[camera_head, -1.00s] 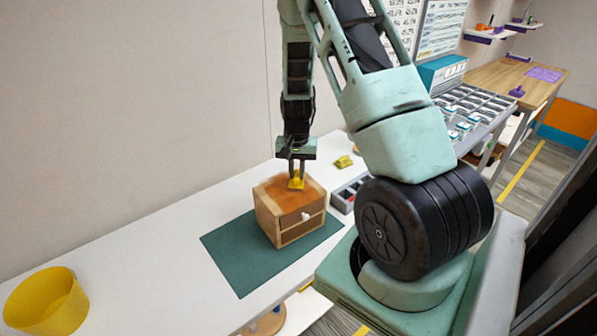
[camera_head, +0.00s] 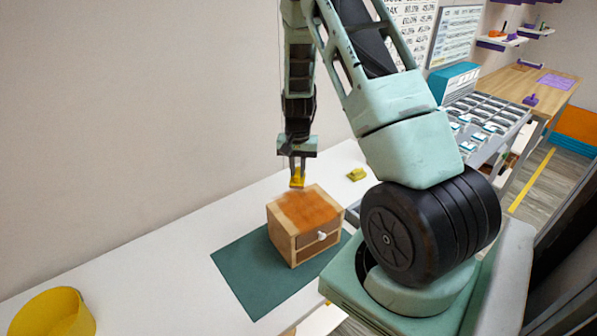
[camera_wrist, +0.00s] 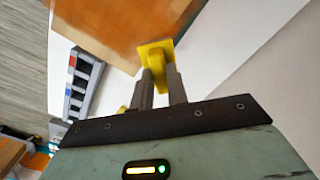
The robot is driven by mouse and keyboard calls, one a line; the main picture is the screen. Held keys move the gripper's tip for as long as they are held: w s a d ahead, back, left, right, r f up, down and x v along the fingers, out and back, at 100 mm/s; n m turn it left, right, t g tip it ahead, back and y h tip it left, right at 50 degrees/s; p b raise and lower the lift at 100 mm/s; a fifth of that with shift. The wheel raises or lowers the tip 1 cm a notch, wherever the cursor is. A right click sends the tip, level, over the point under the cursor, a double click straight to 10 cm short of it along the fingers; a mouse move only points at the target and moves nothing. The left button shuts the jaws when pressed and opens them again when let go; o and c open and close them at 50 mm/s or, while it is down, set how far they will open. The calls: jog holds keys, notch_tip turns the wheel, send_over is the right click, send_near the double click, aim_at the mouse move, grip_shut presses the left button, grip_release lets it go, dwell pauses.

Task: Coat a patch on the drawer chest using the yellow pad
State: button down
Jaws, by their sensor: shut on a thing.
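The wooden drawer chest (camera_head: 300,243) stands on a dark green mat (camera_head: 243,280) on the white table. Its top carries an orange-brown patch (camera_head: 309,208) that covers much of the surface; the rim is paler wood. My gripper (camera_head: 297,171) is shut on the yellow pad (camera_head: 297,182) and points down at the chest's far top edge. In the wrist view, the yellow pad (camera_wrist: 155,55) sits between my fingers beside the edge of the orange-brown top (camera_wrist: 120,28). I cannot tell for sure whether the pad touches the chest.
A yellow bucket (camera_head: 55,313) stands at the left front of the table. A small yellow object (camera_head: 357,174) lies on the table behind the chest. A tray rack (camera_wrist: 82,82) shows in the wrist view.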

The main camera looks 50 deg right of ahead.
aim_at(298, 171)
jog(key=shift+s+a+r+p, duration=0.15)
jog(key=shift+r+p, duration=0.15)
jog(key=shift+r, duration=0.75)
jog(key=shift+r+p, duration=1.7)
jog(key=shift+r, duration=0.45)
jog(key=shift+f, duration=0.15)
